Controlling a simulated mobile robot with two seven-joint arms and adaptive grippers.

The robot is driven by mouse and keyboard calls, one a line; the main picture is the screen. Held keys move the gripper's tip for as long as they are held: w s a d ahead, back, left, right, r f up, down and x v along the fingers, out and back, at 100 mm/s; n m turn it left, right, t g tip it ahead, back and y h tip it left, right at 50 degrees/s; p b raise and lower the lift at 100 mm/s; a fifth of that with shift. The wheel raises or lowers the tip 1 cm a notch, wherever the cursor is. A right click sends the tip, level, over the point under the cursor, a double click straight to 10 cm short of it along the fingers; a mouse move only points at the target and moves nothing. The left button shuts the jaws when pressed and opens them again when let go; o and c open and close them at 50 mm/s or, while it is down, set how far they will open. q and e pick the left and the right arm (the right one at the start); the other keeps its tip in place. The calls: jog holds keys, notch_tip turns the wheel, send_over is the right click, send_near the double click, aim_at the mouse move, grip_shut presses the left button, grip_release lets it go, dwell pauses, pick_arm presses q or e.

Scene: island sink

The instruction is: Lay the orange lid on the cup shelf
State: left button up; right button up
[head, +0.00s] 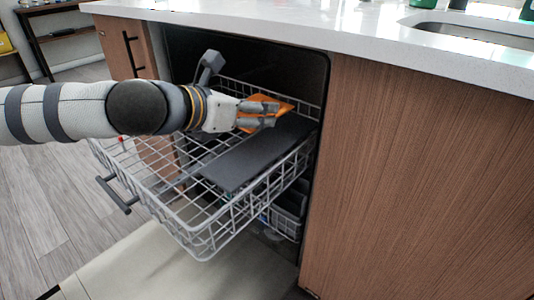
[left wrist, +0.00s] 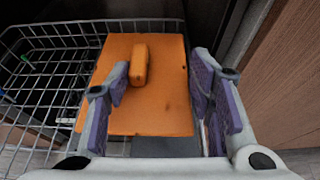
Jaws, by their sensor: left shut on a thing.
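The orange lid (head: 287,107) is a flat square plate with a raised bar handle. It also shows in the left wrist view (left wrist: 165,103). The cup shelf (head: 258,155) is a dark grey flat panel inside the wire rack. The lid is over or beside the shelf's far end; whether it touches the shelf cannot be told. My fingers hide part of the lid in the head view. My right gripper is not in view.
The wire rack (head: 203,240) is pulled out of the dishwasher under a white countertop (head: 330,38). A wooden cabinet panel (head: 410,180) stands close on the right. The open dishwasher door (head: 150,265) lies below the rack. The near part of the shelf is bare.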

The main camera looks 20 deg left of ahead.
aim_at(265, 154)
pick_arm(q)
jog(key=shift+s+d+f+b, duration=0.1)
jog(key=shift+d+f+b, duration=0.05)
jog(key=shift+d+f, duration=0.4)
jog(key=shift+d+f+b, duration=0.15)
jog(key=shift+d+f, duration=0.2)
jog(key=shift+f, duration=0.3)
jog(key=f+b, duration=0.1)
jog(key=f, duration=0.1)
jog(key=d+f+b, duration=0.1)
jog(key=f, duration=0.1)
jog(key=shift+s, duration=0.1)
jog(key=shift+r, duration=0.1)
jog(key=o, duration=0.9)
jog(key=shift+o, duration=0.2)
